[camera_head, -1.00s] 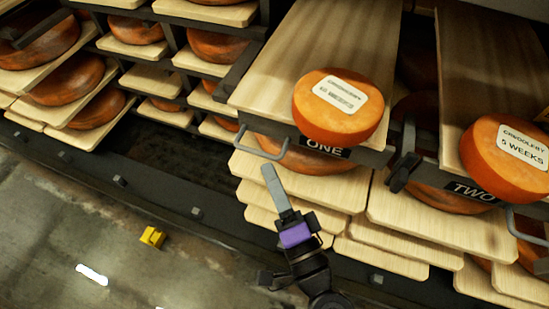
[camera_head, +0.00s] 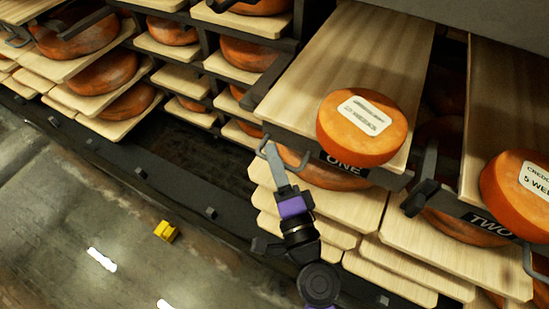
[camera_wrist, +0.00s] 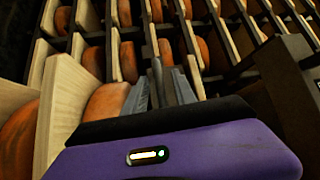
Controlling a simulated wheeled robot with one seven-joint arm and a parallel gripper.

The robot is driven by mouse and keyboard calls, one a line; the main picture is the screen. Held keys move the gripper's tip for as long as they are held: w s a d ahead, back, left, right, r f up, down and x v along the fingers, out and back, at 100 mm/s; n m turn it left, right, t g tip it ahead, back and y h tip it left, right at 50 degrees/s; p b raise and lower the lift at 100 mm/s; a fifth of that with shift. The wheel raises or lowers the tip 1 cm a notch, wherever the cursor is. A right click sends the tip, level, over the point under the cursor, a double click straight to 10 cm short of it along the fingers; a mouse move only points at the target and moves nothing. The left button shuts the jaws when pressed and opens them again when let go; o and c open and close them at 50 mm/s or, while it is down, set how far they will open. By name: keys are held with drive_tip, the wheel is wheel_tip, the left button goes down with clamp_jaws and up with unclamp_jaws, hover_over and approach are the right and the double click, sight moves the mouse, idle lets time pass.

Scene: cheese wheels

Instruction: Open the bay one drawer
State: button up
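The bay one drawer is a wooden board (camera_head: 345,60) with a dark front marked ONE (camera_head: 346,164). An orange cheese wheel (camera_head: 361,132) with a white label sits on its front end. A grey wire handle (camera_head: 280,155) sticks out from the left part of the drawer front. My gripper (camera_head: 274,155), grey-fingered with a purple body, points up at this handle. Its tips overlap the handle in the head view; whether they touch it I cannot tell.
The bay two drawer (camera_head: 482,222) with its own cheese wheel (camera_head: 518,188) is at the right, with a dark bracket (camera_head: 420,195) between the bays. Lower boards (camera_head: 335,205) jut out behind my gripper. A yellow block (camera_head: 166,231) lies on the open floor at left.

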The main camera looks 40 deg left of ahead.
clamp_jaws()
idle(1.4)
